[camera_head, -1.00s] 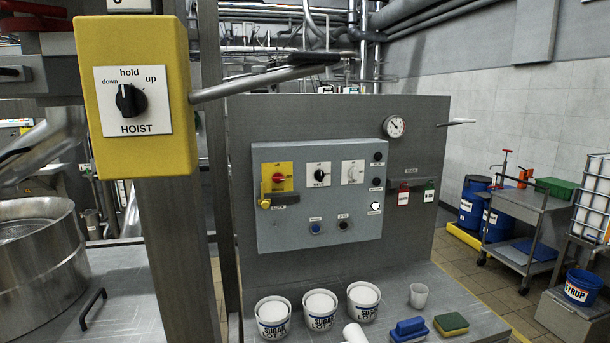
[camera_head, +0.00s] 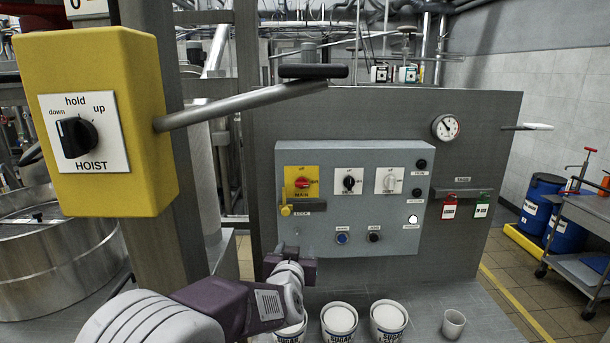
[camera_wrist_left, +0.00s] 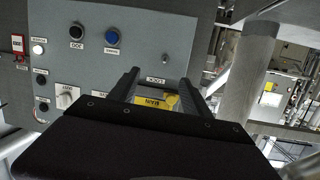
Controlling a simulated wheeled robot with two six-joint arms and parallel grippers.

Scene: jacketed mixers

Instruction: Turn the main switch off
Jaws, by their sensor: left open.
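The main switch (camera_head: 302,183) is a red knob on a yellow plate at the upper left of the grey control panel (camera_head: 320,226). A yellow lock piece (camera_head: 286,210) and a dark bar sit just below it. My left gripper (camera_head: 290,255) is below the panel's lower left corner in the head view, apart from the switch. In the left wrist view the panel is upside down. The open fingers (camera_wrist_left: 159,78) frame part of the yellow plate (camera_wrist_left: 152,100) with its MAIN label, with nothing held. The gripper body hides the red knob there. My right gripper is not in view.
The yellow hoist box (camera_head: 95,120) and its rod (camera_head: 235,106) stand left of the panel. White sugar tubs (camera_head: 339,322) and a clear cup (camera_head: 453,324) stand on the counter below. Red and green tags (camera_head: 449,207) hang at right.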

